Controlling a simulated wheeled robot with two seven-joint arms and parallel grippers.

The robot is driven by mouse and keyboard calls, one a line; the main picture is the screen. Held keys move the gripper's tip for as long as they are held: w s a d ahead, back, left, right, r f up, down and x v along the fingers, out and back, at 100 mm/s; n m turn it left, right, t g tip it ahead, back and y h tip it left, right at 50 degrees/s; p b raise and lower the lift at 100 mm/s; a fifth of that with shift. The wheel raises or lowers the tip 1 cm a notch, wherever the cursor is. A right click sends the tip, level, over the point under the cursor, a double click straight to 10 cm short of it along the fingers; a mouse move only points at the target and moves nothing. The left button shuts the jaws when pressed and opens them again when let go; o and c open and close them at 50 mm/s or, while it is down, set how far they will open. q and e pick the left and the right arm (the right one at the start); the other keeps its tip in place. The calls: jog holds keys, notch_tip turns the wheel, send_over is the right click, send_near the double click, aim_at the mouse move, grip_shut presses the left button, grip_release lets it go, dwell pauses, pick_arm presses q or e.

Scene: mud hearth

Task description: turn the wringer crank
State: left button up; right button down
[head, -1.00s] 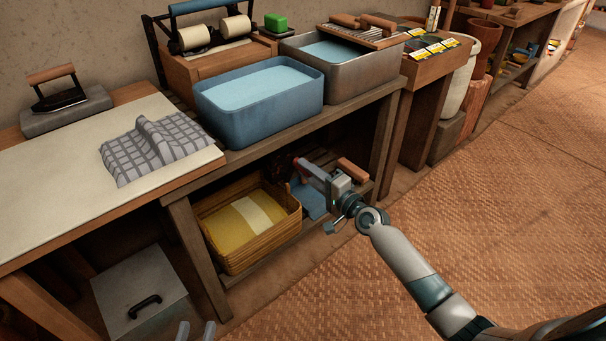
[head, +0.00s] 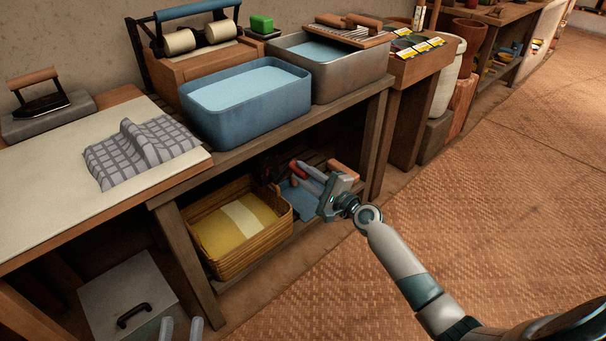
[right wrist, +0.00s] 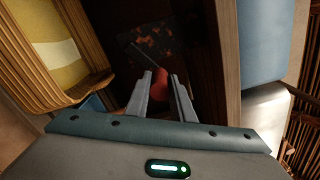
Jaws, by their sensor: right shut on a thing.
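The wringer (head: 208,62), with two pale rollers and a blue top bar, stands on the bench behind the blue basin. My right gripper (head: 306,171) reaches under the bench at the lower shelf. Its fingers are shut on a red knob (head: 293,166), which also shows between the fingertips in the right wrist view (right wrist: 163,86). A thin grey rod runs from the knob toward a dark, rust-speckled part (right wrist: 155,42). I cannot see how these join the wringer. My left gripper (head: 182,328) shows only two fingertips at the bottom edge, apart and empty.
A blue water basin (head: 245,122) and a metal tub (head: 340,85) stand on the bench above my right gripper. A wicker basket (head: 250,245) with yellow cloth is close to its left, and a bench leg (head: 375,145) to its right. The woven floor mat (head: 500,190) is clear.

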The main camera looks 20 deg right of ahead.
jog(key=c, duration=1.5)
grip_release()
jog(key=shift+c, duration=0.2)
jog(key=shift+s, duration=0.15)
pick_arm(q)
jog(key=shift+s+r+t+h+b, duration=0.2)
jog(key=shift+s+r+t, duration=0.15)
jog(key=shift+r, duration=0.25)
jog(key=shift+s+r+t+h+b, duration=0.15)
jog(key=shift+s+r+t, duration=0.2)
jog(key=shift+r, duration=0.2)
jog(key=shift+s+r+t+h+b, duration=0.1)
jog(key=shift+s+r+t+b, duration=0.1)
jog(key=shift+s+r+t, duration=0.3)
pick_arm(e)
jog(key=v, duration=1.7)
pick_arm(q)
jog(key=shift+w, duration=0.2)
pick_arm(e)
jog(key=shift+s+d, duration=0.1)
